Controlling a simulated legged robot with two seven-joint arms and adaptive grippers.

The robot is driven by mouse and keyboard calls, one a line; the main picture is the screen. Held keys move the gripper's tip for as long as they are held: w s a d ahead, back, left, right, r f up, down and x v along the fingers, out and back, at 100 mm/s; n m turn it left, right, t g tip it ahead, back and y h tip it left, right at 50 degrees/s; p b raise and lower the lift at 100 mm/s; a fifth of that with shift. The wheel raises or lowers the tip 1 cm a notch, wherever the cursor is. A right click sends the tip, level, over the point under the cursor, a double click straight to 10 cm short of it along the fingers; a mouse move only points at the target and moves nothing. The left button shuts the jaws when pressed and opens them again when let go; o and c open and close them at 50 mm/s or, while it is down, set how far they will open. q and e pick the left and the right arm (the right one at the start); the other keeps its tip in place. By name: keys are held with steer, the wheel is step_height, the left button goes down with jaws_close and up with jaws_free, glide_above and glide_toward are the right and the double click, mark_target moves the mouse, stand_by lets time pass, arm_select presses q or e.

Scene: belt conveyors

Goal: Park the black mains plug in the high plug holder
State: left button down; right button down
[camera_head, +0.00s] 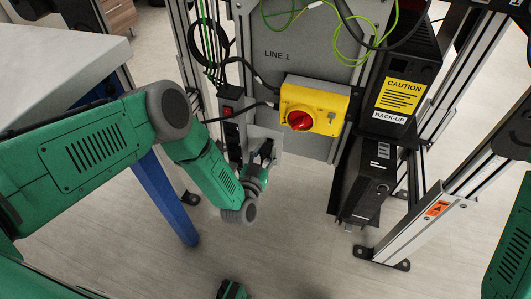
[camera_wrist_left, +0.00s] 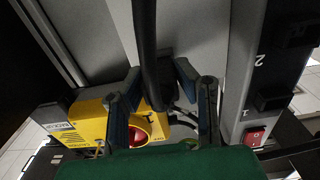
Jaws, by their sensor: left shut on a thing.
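My left gripper (camera_head: 264,152) is in front of the lower part of the grey panel, just right of the black socket strip. In the left wrist view its two fingers (camera_wrist_left: 158,72) are closed in on a dark thing, which I take to be the black mains plug (camera_wrist_left: 163,84). A pale plate (camera_head: 268,131) shows behind the gripper. I cannot clearly pick out the high plug holder.
A yellow switch box (camera_head: 325,97) with a red knob is just above right of the gripper. The socket strip (camera_head: 231,110) has a red switch. Loose cables hang above. A black back-up unit (camera_head: 368,178) stands right, a blue-legged table (camera_head: 165,195) left.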

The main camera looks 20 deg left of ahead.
arm_select(q)
steer(key=shift+w, duration=0.45)
steer(key=c, duration=1.2)
jaws_free()
steer(key=shift+o, duration=0.2)
steer(key=shift+s, duration=0.15)
